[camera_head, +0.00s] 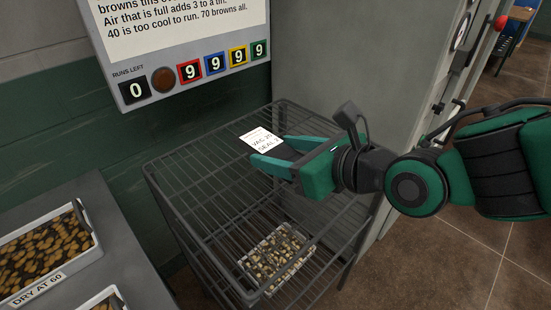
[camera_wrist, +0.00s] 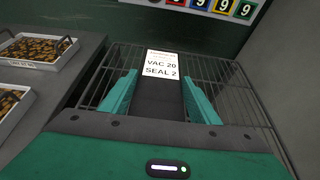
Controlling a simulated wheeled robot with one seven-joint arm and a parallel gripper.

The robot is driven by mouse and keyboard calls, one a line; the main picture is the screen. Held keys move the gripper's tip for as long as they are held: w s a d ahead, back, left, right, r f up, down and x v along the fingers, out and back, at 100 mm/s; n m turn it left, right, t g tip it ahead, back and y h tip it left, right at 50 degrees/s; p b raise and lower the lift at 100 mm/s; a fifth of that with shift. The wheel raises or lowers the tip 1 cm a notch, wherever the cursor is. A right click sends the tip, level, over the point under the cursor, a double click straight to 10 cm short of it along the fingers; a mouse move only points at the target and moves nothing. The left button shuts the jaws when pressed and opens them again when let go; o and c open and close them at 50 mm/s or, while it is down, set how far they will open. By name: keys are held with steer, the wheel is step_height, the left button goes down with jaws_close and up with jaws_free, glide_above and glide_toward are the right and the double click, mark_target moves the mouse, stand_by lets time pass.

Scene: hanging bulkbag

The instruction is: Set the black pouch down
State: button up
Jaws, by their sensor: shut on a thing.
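The black pouch (camera_wrist: 171,98) shows in the wrist view as a dark strip with a white label reading "VAC 20 SEAL 2". My gripper (camera_wrist: 160,96) has its teal fingers on either side of it and is shut on it. In the head view my gripper (camera_head: 271,152) reaches in from the right over the top of the wire rack (camera_head: 180,183). There the pouch's white label (camera_head: 262,141) shows at the fingertips, and its dark body is mostly hidden. I cannot tell whether the pouch touches the wires.
A clear tray of pale pieces (camera_head: 275,258) sits lower in the rack. White trays of brown slices (camera_head: 93,246) stand on the grey counter (camera_head: 118,240) at left. A sign with number tiles (camera_head: 185,45) hangs behind. A grey cabinet (camera_head: 345,60) stands beside the rack. The rack's near top is bare.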

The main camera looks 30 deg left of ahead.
steer(key=w+f, duration=0.2)
steer(key=w, duration=0.1)
steer(key=w+f, duration=0.2)
steer(key=w, duration=0.2)
steer(key=w+f, duration=0.3)
steer(key=w, duration=0.1)
steer(key=shift+w+d, duration=0.25)
steer(key=shift+f, duration=1.95)
steer(key=shift+f, duration=0.1)
steer(key=o, duration=1.1)
